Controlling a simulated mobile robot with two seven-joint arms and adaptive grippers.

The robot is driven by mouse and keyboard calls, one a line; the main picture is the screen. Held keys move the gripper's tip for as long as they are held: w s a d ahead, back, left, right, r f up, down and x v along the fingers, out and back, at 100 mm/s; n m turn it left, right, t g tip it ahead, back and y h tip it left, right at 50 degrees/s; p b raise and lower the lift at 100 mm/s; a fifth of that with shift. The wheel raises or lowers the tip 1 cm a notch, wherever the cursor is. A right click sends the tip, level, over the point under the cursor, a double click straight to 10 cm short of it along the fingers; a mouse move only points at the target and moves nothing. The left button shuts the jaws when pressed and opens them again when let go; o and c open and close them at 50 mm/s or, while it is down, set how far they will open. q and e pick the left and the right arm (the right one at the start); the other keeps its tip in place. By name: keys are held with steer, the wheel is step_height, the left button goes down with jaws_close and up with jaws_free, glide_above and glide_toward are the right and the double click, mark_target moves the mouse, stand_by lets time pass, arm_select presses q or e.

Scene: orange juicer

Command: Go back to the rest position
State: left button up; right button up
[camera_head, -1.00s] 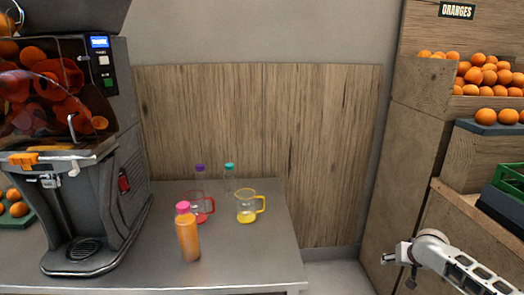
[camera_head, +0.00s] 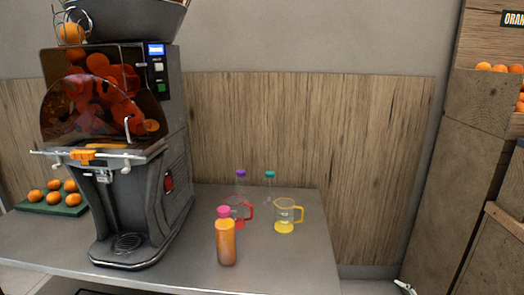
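The orange juicer (camera_head: 112,120) stands on the left part of the grey table (camera_head: 290,270). A bottle with a pink cap (camera_head: 226,241), full of orange juice, stands upright near the table's front edge. Bottles with a purple cap (camera_head: 241,174) and a teal cap (camera_head: 270,175) stand further back. A small piece of my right arm shows at the bottom right edge; its fingers cannot be made out. My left gripper is not in view.
A green tray (camera_head: 72,209) with several oranges lies left of the juicer. A wooden shelf unit (camera_head: 472,130) with oranges stands at the right. The table's right end is bare, and a gap of floor lies between table and shelves.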

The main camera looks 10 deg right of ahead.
steer(key=s+a+f+m+g+y, duration=0.15)
steer(key=s+a+f, duration=0.25)
steer(key=s+a, duration=0.7)
steer(key=s+a+f+m+g+y, duration=0.15)
steer(key=s+a+f, duration=0.25)
steer(key=s+a, duration=0.7)
arm_select(q)
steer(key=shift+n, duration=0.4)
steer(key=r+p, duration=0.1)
steer(key=p, duration=0.2)
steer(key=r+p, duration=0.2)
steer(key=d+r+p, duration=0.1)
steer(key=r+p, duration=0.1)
steer(key=p, duration=0.1)
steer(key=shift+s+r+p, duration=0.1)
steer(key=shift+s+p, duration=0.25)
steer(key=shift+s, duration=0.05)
arm_select(e)
steer(key=s+a+r+m+y, duration=0.1)
steer(key=s+a+r+m, duration=0.1)
steer(key=a+r, duration=0.5)
steer(key=s+a, duration=0.1)
steer(key=a, duration=0.2)
steer(key=shift+a+r+t+y, duration=0.15)
steer(key=shift+a+t+y, duration=0.15)
steer(key=shift+a+t, duration=0.1)
